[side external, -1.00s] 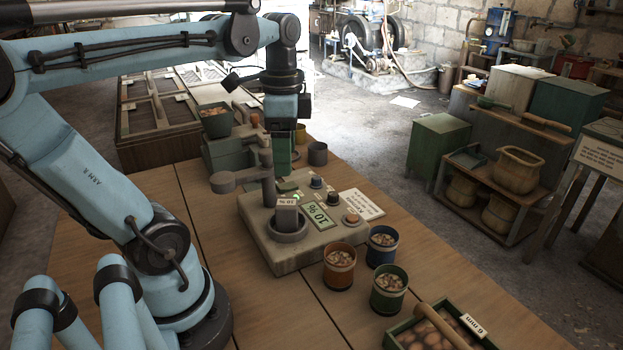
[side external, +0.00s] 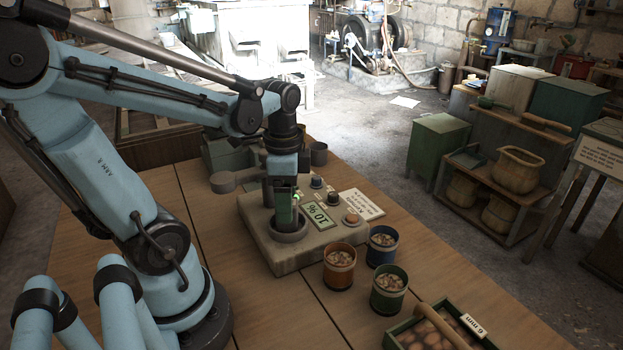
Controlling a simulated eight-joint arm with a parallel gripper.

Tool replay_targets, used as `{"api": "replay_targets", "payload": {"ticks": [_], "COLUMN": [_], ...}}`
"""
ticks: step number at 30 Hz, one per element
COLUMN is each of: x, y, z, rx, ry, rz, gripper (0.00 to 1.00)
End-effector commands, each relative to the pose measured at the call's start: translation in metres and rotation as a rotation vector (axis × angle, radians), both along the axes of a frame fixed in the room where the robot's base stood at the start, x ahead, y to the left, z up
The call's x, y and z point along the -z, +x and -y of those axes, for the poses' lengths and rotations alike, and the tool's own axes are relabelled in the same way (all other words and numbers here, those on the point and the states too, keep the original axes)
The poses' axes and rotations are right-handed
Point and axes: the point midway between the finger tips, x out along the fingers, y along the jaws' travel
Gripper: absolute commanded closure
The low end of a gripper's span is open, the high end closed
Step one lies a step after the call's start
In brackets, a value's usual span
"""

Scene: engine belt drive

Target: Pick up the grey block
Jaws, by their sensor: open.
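My gripper (side external: 284,215) points straight down over the round well (side external: 288,236) at the left end of the grey stone base unit (side external: 305,257). Its green finger fills the near side of the well. The grey block, which carried a small "10 %" tag, is hidden behind this finger. The gripper is open. I cannot tell whether the fingers touch the block.
A grey arm with a round end (side external: 224,182) sticks out left of the unit. Dark knobs and a "10 %" plate (side external: 317,215) lie right of the gripper. Orange (side external: 339,277), blue (side external: 382,257) and green (side external: 388,300) cups stand in front.

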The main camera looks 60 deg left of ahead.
Motion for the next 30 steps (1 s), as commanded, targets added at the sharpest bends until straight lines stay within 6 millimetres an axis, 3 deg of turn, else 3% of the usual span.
{"api": "replay_targets", "payload": {"ticks": [6,14,27,30], "x": [0.014,0.015,0.015,0.015], "y": [0.0,0.0,0.0,0.0], "z": [0.0,0.0,0.0,0.0], "rx": [0.0,0.0,0.0,0.0], "ry": [0.0,0.0,0.0,0.0], "rz": [0.001,0.001,0.001,0.001], "gripper": [0.26,0.26,0.9,0.92]}}
